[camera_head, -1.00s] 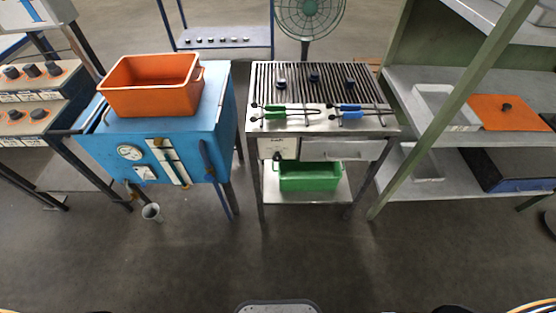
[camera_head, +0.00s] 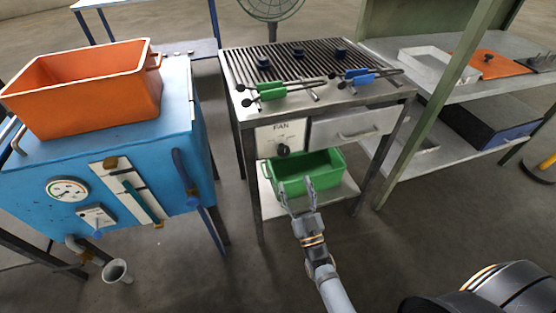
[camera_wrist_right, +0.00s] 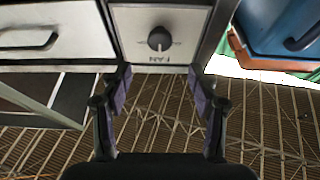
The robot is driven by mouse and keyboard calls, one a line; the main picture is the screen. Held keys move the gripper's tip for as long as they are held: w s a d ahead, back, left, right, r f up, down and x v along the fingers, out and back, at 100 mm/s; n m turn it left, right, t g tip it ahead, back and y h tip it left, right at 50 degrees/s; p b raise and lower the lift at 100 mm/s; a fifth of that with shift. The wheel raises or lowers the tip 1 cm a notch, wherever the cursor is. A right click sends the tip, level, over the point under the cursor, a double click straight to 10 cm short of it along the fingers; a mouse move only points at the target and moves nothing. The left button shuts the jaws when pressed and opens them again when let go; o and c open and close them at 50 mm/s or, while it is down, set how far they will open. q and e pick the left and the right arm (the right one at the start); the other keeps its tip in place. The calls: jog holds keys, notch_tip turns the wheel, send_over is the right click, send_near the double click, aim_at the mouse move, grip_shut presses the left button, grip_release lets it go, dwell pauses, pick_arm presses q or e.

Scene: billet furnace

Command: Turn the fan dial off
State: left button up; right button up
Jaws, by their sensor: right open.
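The fan dial (camera_head: 283,150) is a small black knob on a white panel marked FAN (camera_head: 280,135), on the front of the grill stand. In the right wrist view the dial (camera_wrist_right: 159,39) shows upside down with its label, ahead of and between my fingers. Its exact setting is too small to tell. My right gripper (camera_head: 298,190) is open and empty, below and in front of the dial, apart from it. Its spread fingers also show in the right wrist view (camera_wrist_right: 160,82). My left gripper is not in view.
A green bin (camera_head: 308,172) sits on the stand's lower shelf behind my right gripper. A drawer (camera_head: 352,128) is right of the panel. Tongs with green handles (camera_head: 268,92) lie on the grill above. A blue furnace box (camera_head: 140,160) stands left. Floor in front is clear.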

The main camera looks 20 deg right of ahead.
aim_at(284, 153)
jog(key=x, duration=0.9)
jog(key=shift+w+b, duration=0.1)
jog(key=shift+b, duration=0.2)
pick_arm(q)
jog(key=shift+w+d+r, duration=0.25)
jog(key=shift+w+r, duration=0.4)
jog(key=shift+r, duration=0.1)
pick_arm(e)
jog(key=shift+w+r, duration=0.15)
jog(key=shift+w, duration=0.35)
